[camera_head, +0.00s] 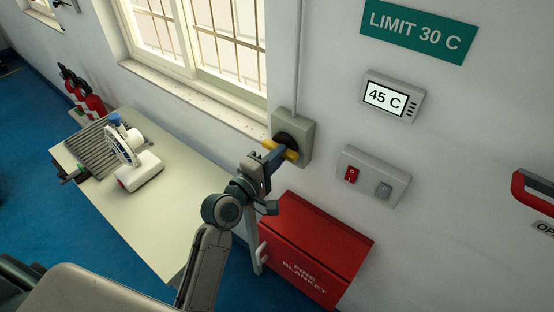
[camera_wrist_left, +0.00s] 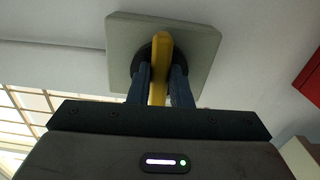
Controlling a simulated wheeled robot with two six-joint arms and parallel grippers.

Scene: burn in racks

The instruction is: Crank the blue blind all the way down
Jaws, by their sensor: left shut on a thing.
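A yellow crank handle (camera_head: 292,155) sits on a black hub on a grey-green square box (camera_head: 305,126) on the wall right of the window. My left gripper (camera_head: 279,153) is shut on the handle. In the left wrist view the handle (camera_wrist_left: 160,45) stands upright between the two blue-grey fingers (camera_wrist_left: 158,82), with the wall box (camera_wrist_left: 199,42) behind it. The barred window (camera_head: 190,35) shows at the upper left, cut off by the top of the picture. No blue blind shows in either view. My right gripper is not in view.
A red fire blanket box (camera_head: 318,245) is below the crank. A switch plate (camera_head: 373,178) and a display reading 45 C (camera_head: 392,97) are to its right, under a LIMIT 30 C sign (camera_head: 417,30). A table (camera_head: 150,220) with a white fan (camera_head: 125,150) stands left.

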